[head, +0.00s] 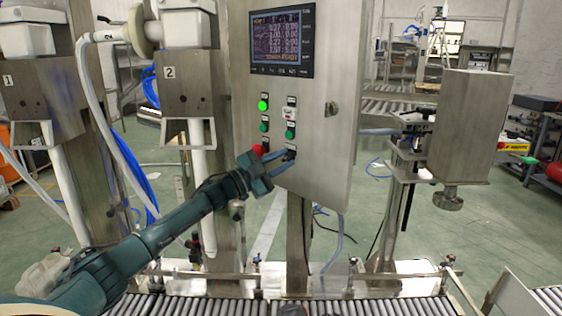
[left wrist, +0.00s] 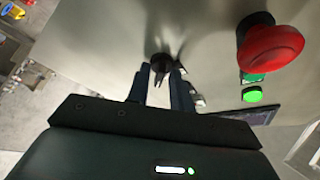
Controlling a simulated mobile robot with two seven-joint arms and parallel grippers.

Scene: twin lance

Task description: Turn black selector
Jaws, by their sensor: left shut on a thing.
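The black selector (left wrist: 161,62) is on the steel control panel, between the fingertips of my left gripper (left wrist: 160,80) in the left wrist view. In the head view the selector (head: 290,154) shows at the lower right of the button group, with my left gripper (head: 283,163) reaching it from the lower left. The left gripper is shut on the selector. The fingers hide part of the knob, so its angle cannot be told. My right gripper is not in view.
A red mushroom button (left wrist: 270,48) sits beside the selector, close to my left gripper. Lit green button (head: 263,105) and the screen (head: 281,40) are higher on the panel (head: 330,60). A roller conveyor (head: 340,306) runs below. Steel filling columns stand to the left.

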